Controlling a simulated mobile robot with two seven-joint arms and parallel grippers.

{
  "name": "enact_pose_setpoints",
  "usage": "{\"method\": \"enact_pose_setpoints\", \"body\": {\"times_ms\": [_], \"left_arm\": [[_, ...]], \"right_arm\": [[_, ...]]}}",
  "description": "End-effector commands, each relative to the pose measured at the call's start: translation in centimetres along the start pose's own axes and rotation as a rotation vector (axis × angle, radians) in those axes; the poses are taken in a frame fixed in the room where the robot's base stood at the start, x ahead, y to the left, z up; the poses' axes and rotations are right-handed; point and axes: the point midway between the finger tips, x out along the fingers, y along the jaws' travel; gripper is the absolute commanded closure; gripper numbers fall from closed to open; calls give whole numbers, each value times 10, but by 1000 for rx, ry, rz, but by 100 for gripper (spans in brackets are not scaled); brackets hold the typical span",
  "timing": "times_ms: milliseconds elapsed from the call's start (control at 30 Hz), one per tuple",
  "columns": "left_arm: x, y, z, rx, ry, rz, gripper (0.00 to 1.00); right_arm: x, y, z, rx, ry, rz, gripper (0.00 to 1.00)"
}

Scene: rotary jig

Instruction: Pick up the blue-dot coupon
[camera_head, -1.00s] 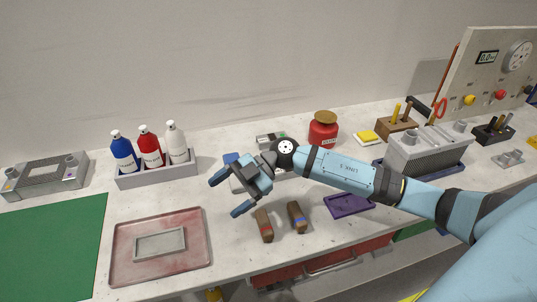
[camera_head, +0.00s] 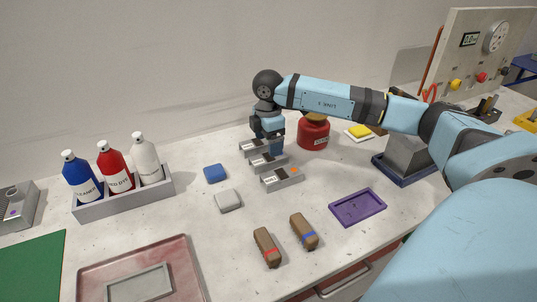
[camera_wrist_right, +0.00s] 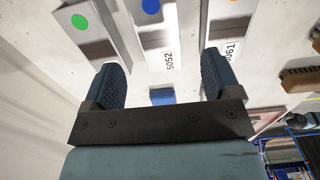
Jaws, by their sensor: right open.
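The blue-dot coupon is a grey bar marked 5052; its blue dot (camera_wrist_right: 151,6) shows in the right wrist view. In the head view it is the middle bar (camera_head: 266,163) of three, partly hidden by my right gripper (camera_head: 267,147). That gripper points down over the bars. In the wrist view its fingers (camera_wrist_right: 162,82) are open, one on each side of the blue-dot coupon's line, and empty. I cannot tell whether they touch anything. The green-dot coupon (camera_wrist_right: 85,30) lies left and the 5061 coupon (camera_wrist_right: 222,50) right. My left gripper is out of view.
A red jar (camera_head: 314,133) stands close right of the coupons. A blue block (camera_head: 215,173) and a grey block (camera_head: 228,201) lie left. Two brown brushes (camera_head: 267,247) and a purple tray (camera_head: 358,208) are in front. A bottle rack (camera_head: 125,200) stands further left.

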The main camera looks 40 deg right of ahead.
Motion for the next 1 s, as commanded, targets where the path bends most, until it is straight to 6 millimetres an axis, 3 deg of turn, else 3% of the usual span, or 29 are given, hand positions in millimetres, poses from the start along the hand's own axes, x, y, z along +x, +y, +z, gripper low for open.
{"method": "enact_pose_setpoints", "body": {"times_ms": [267, 567, 800, 867, 1000], "left_arm": [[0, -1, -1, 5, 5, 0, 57], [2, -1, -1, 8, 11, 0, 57], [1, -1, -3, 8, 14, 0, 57], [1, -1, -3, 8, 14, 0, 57], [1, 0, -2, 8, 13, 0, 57]], "right_arm": [[18, 0, 0, -1, 1, -1, 17], [60, 0, 2, -1, 2, -2, 17], [63, 0, 2, -2, 3, 0, 17], [62, 0, 2, -2, 2, 0, 29], [62, 1, 2, -2, 2, 0, 61]]}}
